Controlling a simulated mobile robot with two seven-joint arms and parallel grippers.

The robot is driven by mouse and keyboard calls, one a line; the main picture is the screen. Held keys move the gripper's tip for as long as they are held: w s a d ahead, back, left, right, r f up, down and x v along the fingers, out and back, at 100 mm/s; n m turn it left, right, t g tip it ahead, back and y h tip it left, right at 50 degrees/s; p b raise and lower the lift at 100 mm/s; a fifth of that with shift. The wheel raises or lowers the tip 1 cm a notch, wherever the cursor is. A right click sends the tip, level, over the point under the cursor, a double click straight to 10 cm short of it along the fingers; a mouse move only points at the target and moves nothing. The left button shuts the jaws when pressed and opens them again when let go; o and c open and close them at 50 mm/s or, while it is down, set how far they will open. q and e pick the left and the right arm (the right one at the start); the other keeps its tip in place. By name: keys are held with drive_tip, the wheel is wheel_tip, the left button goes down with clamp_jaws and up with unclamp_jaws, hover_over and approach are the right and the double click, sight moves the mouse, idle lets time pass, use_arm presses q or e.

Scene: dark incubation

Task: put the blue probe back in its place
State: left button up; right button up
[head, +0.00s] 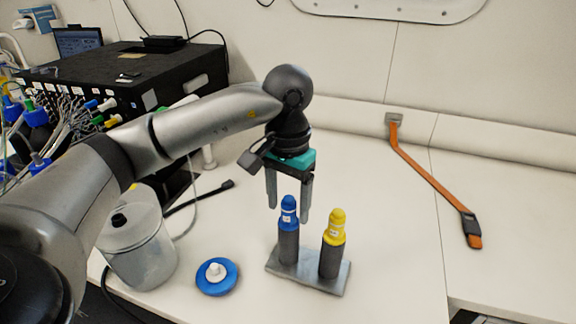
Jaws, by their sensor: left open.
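The blue probe (288,214) stands upright in the left grey holder tube (288,247) of a small stand on the white table. A yellow probe (335,228) stands upright in the right tube of the same stand. My left gripper (288,211) is open, its two fingers pointing down. In the picture the fingers lie on either side of the top of the blue probe. I cannot tell whether they touch it. My right gripper is not in view.
A blue disc with a white knob (217,276) lies left of the stand, near a clear jar (138,246). A black instrument box (125,75) with many cables stands at the back left. An orange strap (430,175) lies on the right. The table right of the stand is clear.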

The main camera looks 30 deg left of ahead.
use_arm(q)
wheel_tip(320, 180, up, 14)
drive_tip(key=p, duration=0.2)
drive_tip(key=shift+f+p, duration=0.2)
drive_tip(key=shift+p, duration=0.15)
idle(0.9)
